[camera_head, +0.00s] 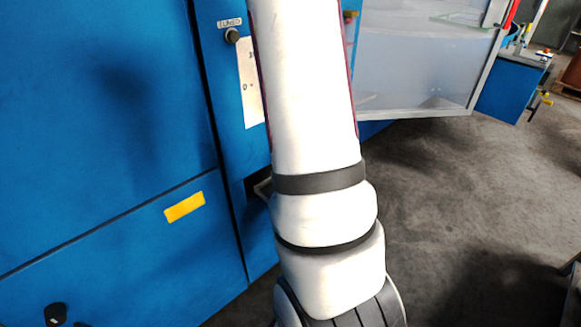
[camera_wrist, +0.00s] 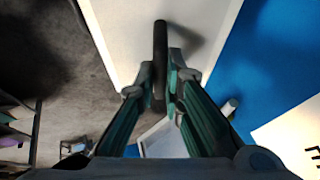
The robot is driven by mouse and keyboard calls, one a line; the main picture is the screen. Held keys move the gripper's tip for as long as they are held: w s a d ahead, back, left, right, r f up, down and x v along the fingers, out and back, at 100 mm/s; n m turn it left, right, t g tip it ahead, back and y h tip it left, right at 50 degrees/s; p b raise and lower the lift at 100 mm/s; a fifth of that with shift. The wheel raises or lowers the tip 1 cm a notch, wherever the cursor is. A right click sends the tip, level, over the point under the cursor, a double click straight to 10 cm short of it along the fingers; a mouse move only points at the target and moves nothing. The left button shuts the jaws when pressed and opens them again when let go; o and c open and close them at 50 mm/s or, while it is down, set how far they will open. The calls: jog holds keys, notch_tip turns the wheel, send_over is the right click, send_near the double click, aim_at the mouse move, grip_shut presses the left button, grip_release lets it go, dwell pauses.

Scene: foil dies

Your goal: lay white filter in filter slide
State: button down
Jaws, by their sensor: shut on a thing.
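My gripper (camera_wrist: 161,82) shows in the wrist view, its two fingers closed on a dark upright bar (camera_wrist: 160,38). The bar stands out beyond the fingertips in front of a pale panel (camera_wrist: 125,35), with a soft shadow to its right. I cannot tell whether the bar is fixed to the panel or loose. In the head view my arm hides the gripper and whatever it holds. I cannot make out a white filter or a filter slide in either view.
A blue cabinet (camera_head: 100,120) with a yellow label (camera_head: 185,207) fills the left of the head view. A dark recess (camera_head: 262,185) sits beside my arm. A clear-panelled guard (camera_head: 415,60) stands at upper right. Grey floor (camera_head: 450,200) lies open at right.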

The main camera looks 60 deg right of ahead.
jog(key=w+p, duration=0.1)
jog(key=w, duration=0.1)
jog(key=w+d, duration=0.1)
jog(key=shift+w+r+p, duration=0.1)
jog(key=shift+w+p, duration=0.25)
jog(key=shift+p, duration=0.05)
jog(key=w+f+b, duration=0.3)
jog(key=f+b, duration=0.4)
jog(key=f, duration=0.3)
jog(key=shift+w+d+f, duration=0.15)
jog(key=shift+d+f, duration=0.05)
jog(key=shift+d, duration=0.15)
jog(key=g+p, duration=0.1)
jog(key=p, duration=0.1)
jog(key=shift+w+r+p, duration=0.1)
jog(key=shift+r+p, duration=0.05)
jog(key=shift+p, duration=0.2)
jog(key=shift+w+d+f+n+g+y+p, duration=0.1)
jog(key=shift+w+f+n+g+y+p, duration=0.2)
jog(key=shift+f+g, duration=0.4)
jog(key=shift+w+d+f+n+g+y+p, duration=0.1)
jog(key=shift+w+f+g+p, duration=0.25)
jog(key=shift+f, duration=0.5)
